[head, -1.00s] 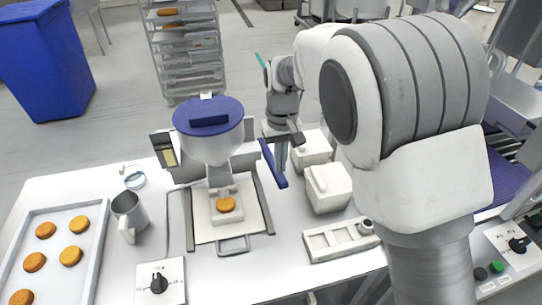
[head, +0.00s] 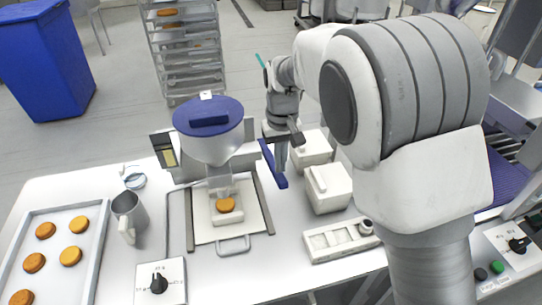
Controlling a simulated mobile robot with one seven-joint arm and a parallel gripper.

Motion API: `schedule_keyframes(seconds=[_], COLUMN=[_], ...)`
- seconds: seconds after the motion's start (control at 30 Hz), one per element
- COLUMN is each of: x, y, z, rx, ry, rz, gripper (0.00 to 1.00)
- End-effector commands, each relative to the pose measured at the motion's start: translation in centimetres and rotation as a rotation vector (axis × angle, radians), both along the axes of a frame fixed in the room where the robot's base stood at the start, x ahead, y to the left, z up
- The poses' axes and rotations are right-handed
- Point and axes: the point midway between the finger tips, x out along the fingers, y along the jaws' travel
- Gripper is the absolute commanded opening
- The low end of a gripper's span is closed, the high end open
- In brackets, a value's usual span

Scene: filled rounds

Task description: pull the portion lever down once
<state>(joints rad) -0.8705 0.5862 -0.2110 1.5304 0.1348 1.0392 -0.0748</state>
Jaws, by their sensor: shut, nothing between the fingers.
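The depositor has a white hopper (head: 215,145) with a blue lid (head: 209,116). Under its nozzle an orange-brown round (head: 225,205) sits on a small white holder on the base plate. A blue lever (head: 271,163) slants down at the right side of the machine; I take it to be the portion lever. My gripper (head: 281,160) points down right beside the lever, its fingers shut and empty. I cannot tell whether the fingers touch the lever.
A tray (head: 98,246) with several rounds lies at the left, beside a metal jug (head: 129,213). A dial box (head: 160,281) stands in front. White lidded boxes (head: 327,187) and a white rack (head: 341,240) stand to the right. A tray trolley (head: 186,55) stands behind the table.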

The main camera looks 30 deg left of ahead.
Motion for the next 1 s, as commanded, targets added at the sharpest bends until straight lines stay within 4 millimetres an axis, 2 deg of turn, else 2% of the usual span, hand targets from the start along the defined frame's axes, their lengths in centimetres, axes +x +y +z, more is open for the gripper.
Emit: schedule_keyframes(seconds=[0.57, 1.0], x=[0.0, 0.0], y=[0.0, 0.0], z=[-0.1, -1.9], rx=[0.0, -0.001], ry=[0.0, 0.001], rz=[0.0, 0.001], gripper=[0.0, 0.0])
